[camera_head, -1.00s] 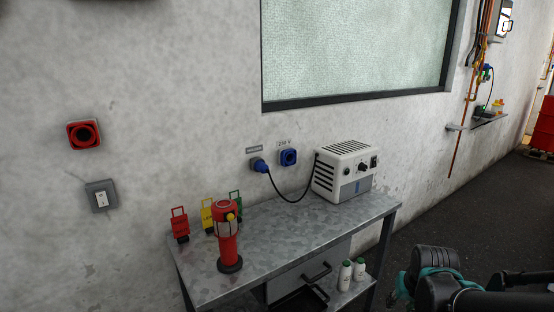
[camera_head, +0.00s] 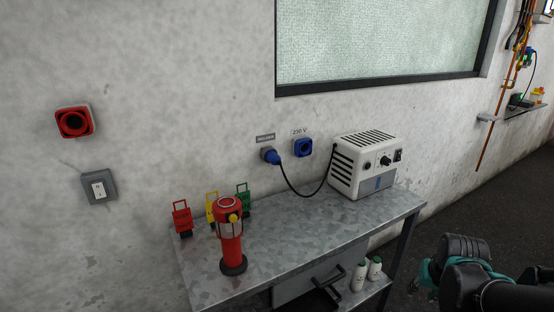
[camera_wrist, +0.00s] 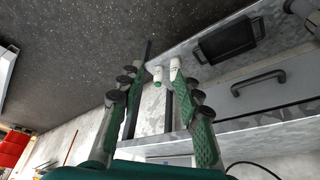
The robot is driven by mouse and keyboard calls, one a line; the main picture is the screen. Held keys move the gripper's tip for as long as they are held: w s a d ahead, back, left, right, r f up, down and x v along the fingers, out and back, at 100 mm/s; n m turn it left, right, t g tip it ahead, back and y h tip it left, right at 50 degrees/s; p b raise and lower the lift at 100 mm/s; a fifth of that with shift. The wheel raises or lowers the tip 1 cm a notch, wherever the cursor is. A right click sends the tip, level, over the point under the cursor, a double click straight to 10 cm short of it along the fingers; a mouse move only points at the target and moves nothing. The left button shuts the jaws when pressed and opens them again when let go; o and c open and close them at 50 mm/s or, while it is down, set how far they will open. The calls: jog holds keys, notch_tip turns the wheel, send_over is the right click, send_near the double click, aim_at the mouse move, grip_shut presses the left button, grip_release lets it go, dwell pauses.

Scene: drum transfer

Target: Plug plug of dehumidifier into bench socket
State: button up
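The dehumidifier (camera_head: 362,165) is a white box with vents and a knob, standing at the right of the metal bench. Its black cable runs left to a blue plug (camera_head: 272,155), which sits in a holder on the wall under a label. The blue bench socket (camera_head: 303,147), under a "230 V" label, is just right of the plug and has nothing in it. In the wrist view my gripper (camera_wrist: 160,105) has its two green-padded fingers apart with nothing held between them. In the head view my arm is at the lower right, away from the plug.
On the bench (camera_head: 285,235) stand a red lamp (camera_head: 231,240) and red, yellow and green tags (camera_head: 182,217). Two white bottles (camera_head: 359,274) stand on the lower shelf beside a drawer (camera_head: 310,284). A window (camera_head: 380,40) is above. Floor (camera_head: 480,205) at right is free.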

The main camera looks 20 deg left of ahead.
jog(key=shift+o, duration=1.4)
jog(key=shift+w+a, duration=0.1)
jog(key=o, duration=0.4)
jog(key=w+a+r+y, duration=0.1)
jog(key=w+a, duration=0.1)
jog(key=a, duration=0.1)
jog(key=w+a+r+t+y, duration=0.1)
jog(key=w+a, duration=0.2)
jog(key=a, duration=0.1)
jog(key=w+a+r+t+y, duration=0.1)
jog(key=w+a, duration=0.1)
jog(key=a, duration=0.1)
jog(key=shift+w+a+r+y, duration=0.2)
jog(key=shift+w+r+y, duration=0.2)
jog(key=m+t+y, duration=0.5)
jog(key=m+y, duration=0.2)
jog(key=y, duration=0.3)
send_near(279, 162)
jog(key=x, duration=0.3)
jog(key=shift+w+a+m+t, duration=0.15)
jog(key=shift+a+m+t, duration=0.2)
jog(key=shift+m, duration=0.25)
jog(key=shift+a, duration=0.1)
jog(key=shift+x, duration=4.5)
jog(key=shift+f, duration=0.15)
